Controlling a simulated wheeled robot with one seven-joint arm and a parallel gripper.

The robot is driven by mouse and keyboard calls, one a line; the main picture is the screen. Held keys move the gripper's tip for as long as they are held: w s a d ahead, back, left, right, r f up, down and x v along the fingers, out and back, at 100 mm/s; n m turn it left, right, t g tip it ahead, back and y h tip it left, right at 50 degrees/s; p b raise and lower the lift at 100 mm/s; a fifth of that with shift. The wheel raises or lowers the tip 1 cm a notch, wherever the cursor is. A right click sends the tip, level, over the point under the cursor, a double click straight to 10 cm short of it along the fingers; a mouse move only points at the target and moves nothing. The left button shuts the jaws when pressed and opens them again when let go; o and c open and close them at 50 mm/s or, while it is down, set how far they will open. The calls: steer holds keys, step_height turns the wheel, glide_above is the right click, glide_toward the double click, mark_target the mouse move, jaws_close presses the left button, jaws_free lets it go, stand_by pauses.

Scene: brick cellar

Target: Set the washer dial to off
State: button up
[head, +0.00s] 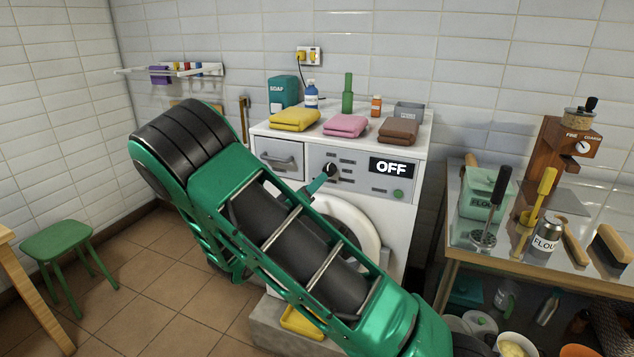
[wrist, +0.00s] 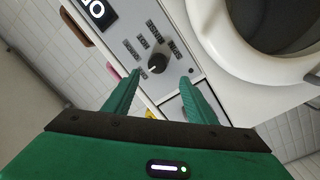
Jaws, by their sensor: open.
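The washer (head: 398,235) is a white front-loader with a grey control panel (head: 345,158). Its display (head: 394,166) reads OFF; part of it also shows in the wrist view (wrist: 97,10). In the head view the dial (head: 331,170) is partly covered by my gripper (head: 322,180). In the wrist view my gripper (wrist: 160,77) is open, its green fingers on either side of the dial with gaps between. I cannot tell how deep they reach.
Folded towels, yellow (head: 295,119), pink (head: 345,125) and brown (head: 398,131), lie on the washer top with bottles behind. The round door (head: 365,224) is below the panel. A metal table (head: 530,250) with tools stands at right, a green stool (head: 56,240) at left.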

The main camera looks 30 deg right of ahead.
steer(key=shift+v, duration=1.25)
steer(key=s+d+f+m+g+y, duration=0.25)
steer(key=s+d+g, duration=0.35)
steer(key=s, duration=0.4)
steer(key=s+d+f+m+g+y, duration=0.1)
steer(key=s+d+m+g+y, duration=0.3)
steer(key=s+d, duration=0.45)
steer(key=s+a+r+n+y, duration=0.1)
steer(key=s+a+y, duration=0.3)
steer(key=s, duration=0.7)
steer(key=s+a+r+n+y, duration=0.1)
steer(key=s+a+r+y, duration=0.2)
steer(key=s+a+y, duration=0.2)
steer(key=s+a, duration=0.3)
steer(key=s, duration=0.3)
steer(key=shift+s+a+r, duration=0.25)
steer(key=shift+s+a, duration=0.1)
steer(key=shift+s, duration=0.05)
